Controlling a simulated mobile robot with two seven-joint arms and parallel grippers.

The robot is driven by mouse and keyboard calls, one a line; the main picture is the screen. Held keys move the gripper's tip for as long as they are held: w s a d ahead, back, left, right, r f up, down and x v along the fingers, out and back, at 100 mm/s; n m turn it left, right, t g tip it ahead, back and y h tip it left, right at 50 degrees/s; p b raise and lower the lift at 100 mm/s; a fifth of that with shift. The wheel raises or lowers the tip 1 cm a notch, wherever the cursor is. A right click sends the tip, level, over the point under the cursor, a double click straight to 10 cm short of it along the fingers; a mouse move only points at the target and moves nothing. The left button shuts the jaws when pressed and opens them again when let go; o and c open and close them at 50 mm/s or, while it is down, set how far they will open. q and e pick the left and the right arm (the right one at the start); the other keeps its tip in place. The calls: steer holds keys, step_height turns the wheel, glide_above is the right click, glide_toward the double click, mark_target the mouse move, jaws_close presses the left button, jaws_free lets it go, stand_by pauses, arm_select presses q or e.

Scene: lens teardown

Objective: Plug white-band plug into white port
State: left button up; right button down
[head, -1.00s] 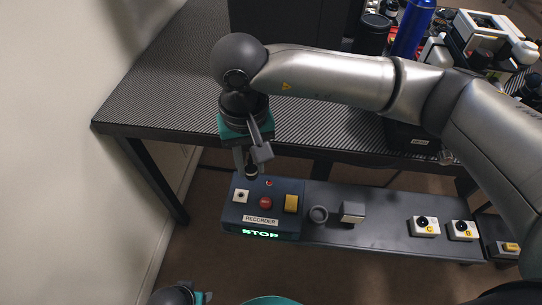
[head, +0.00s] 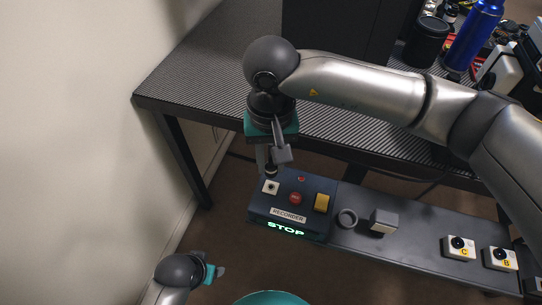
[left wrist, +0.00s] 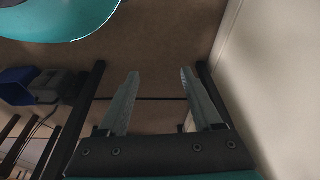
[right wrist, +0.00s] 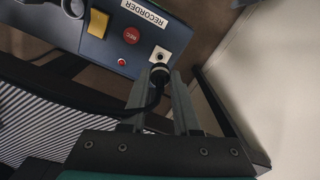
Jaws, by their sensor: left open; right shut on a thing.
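My right gripper (head: 271,163) is shut on a black plug (right wrist: 159,74) with a pale band at its front end. A dark cable runs from the plug between the fingers. The white port (right wrist: 160,54), a white square with a dark hole, is on the top of the recorder box (head: 262,207). The plug tip is close to the port's edge in the right wrist view; I cannot tell whether they touch. In the head view the port (head: 270,187) lies just below the plug. My left gripper (left wrist: 158,76) is open and empty, away from the box.
The recorder has a red REC button (right wrist: 131,35), a yellow switch (head: 321,203) and a green STOP display (head: 285,229). A table edge (head: 330,138) runs behind; a wall is at left.

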mark_target(271, 176)
step_height(271, 176, down, 2)
steer(key=shift+f+b, duration=0.25)
steer(key=shift+b, duration=0.3)
arm_select(q)
steer(key=shift+t, duration=0.4)
steer(key=shift+w+d+r+b, duration=0.15)
steer(key=shift+w+r, duration=0.3)
steer(key=shift+r, duration=0.65)
steer(key=shift+w+a+r+b, duration=0.1)
steer(key=shift+w+r+b, duration=0.25)
steer(key=shift+r, duration=0.7)
arm_select(e)
steer(key=shift+f, duration=0.75)
arm_select(q)
steer(key=shift+w, duration=0.1)
steer(key=shift+d+f+b, duration=0.1)
steer(key=shift+f+b, duration=0.25)
steer(key=shift+f, duration=0.15)
steer(key=shift+f, duration=0.2)
steer(key=shift+f+b, duration=0.3)
steer(key=shift+b, duration=0.25)
steer(key=shift+f+b, duration=0.65)
arm_select(e)
steer(key=shift+f, duration=0.6)
steer(key=c, duration=0.6)
jaws_free()
steer(key=shift+o, duration=0.2)
